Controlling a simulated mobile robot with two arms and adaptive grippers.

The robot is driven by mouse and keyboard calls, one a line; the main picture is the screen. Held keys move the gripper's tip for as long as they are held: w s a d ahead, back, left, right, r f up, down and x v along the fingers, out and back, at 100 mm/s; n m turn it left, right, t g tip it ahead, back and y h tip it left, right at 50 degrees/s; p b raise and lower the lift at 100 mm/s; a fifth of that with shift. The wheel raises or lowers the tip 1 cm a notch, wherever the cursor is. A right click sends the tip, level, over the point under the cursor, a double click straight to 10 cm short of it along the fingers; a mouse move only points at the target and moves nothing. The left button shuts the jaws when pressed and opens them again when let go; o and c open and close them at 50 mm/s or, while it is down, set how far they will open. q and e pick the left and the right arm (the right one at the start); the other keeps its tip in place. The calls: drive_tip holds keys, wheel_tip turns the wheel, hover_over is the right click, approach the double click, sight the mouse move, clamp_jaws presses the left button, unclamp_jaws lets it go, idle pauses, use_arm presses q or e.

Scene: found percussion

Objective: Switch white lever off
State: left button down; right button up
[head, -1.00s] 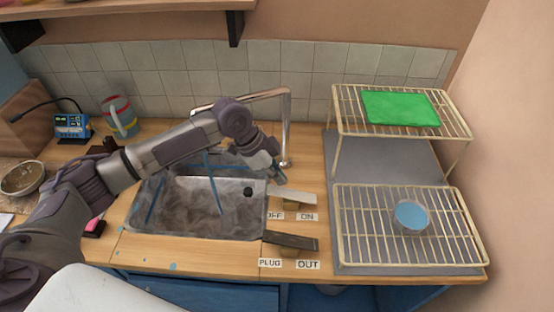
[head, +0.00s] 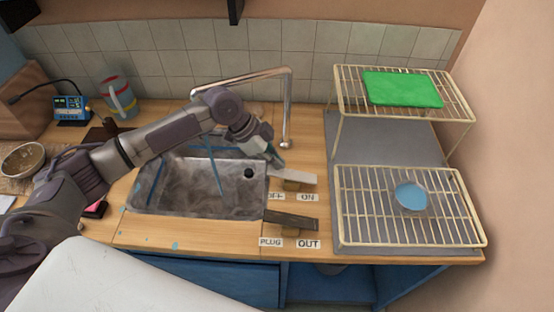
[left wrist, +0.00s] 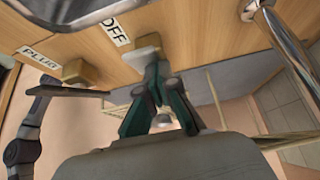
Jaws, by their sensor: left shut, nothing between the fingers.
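The white lever (head: 300,179) sits on a small wooden block on the counter right of the sink, above the OFF label (head: 275,197) and the ON label (head: 308,197). It also shows in the left wrist view (left wrist: 142,51), beside the OFF label (left wrist: 115,31). My left gripper (head: 278,165) is shut and empty, its fingertips close to the lever's left part. In the left wrist view the gripper (left wrist: 155,72) overlaps part of the lever; I cannot tell whether they touch. My right gripper is not in view.
A dark lever (head: 291,219) with PLUG and OUT labels stands nearer the counter's front edge. The metal sink (head: 190,195) is left of the levers, with the tap (head: 288,110) behind. A wire rack (head: 365,238) with a blue bowl (head: 411,196) stands right.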

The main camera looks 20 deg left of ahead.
use_arm(q)
drive_tip(key=shift+a+f, duration=0.1)
drive_tip(key=shift+f, duration=0.05)
drive_tip(key=shift+s+f+h, duration=0.1)
drive_tip(key=shift+h, duration=0.2)
drive_tip(key=shift+a+f, duration=0.15)
drive_tip(key=shift+a, duration=0.15)
drive_tip(key=shift+s+a+f, duration=0.1)
drive_tip(key=shift+a+f, duration=0.2)
drive_tip(key=shift+f, duration=0.2)
drive_tip(key=shift+s+a+f, duration=0.1)
drive_tip(key=shift+a+f, duration=0.15)
drive_tip(key=shift+f, duration=0.25)
drive_tip(key=shift+s+f, duration=0.15)
drive_tip(key=shift+f, duration=0.1)
drive_tip(key=shift+r, duration=0.1)
wheel_tip(320, 180, up, 10)
drive_tip(key=shift+r, duration=0.15)
